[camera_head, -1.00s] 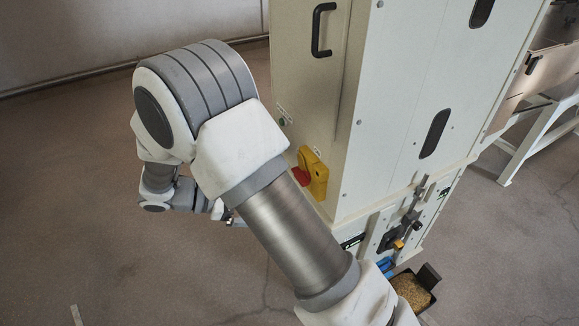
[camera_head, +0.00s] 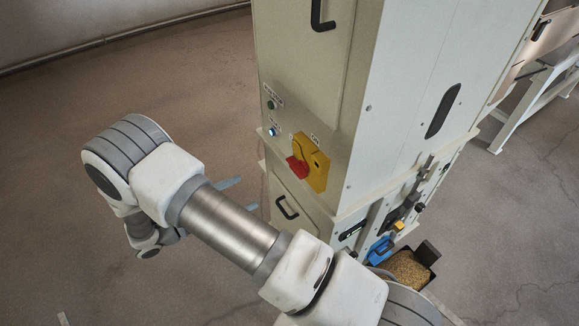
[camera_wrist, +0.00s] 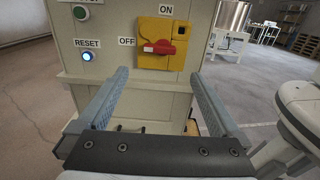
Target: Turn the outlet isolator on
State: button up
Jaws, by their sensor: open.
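The isolator (camera_head: 317,165) is a yellow plate with a red handle (camera_head: 296,167) on the cabinet's narrow face. The isolator (camera_wrist: 179,55) also shows in the wrist view, with ON printed above it and OFF to its left. The red handle (camera_wrist: 160,48) lies horizontal, its end toward OFF. My gripper (camera_wrist: 160,76) is open and empty, its two blue-grey fingers spread either side of the handle in the picture and apart from it. In the head view my gripper (camera_head: 248,193) is partly hidden behind my arm, left of the cabinet and below the isolator.
A lit blue RESET button (camera_wrist: 87,56) and a green button (camera_wrist: 81,13) sit left of the isolator. Black handles (camera_head: 287,207) stick out from the cabinet (camera_head: 395,120). A tray of grain (camera_head: 408,268) stands low at right. Floor (camera_head: 60,180) left is clear.

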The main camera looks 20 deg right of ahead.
aim_at(292, 168)
jog(key=x, duration=1.5)
jog(key=shift+b, duration=0.3)
jog(key=shift+c, duration=0.3)
jog(key=c, duration=0.9)
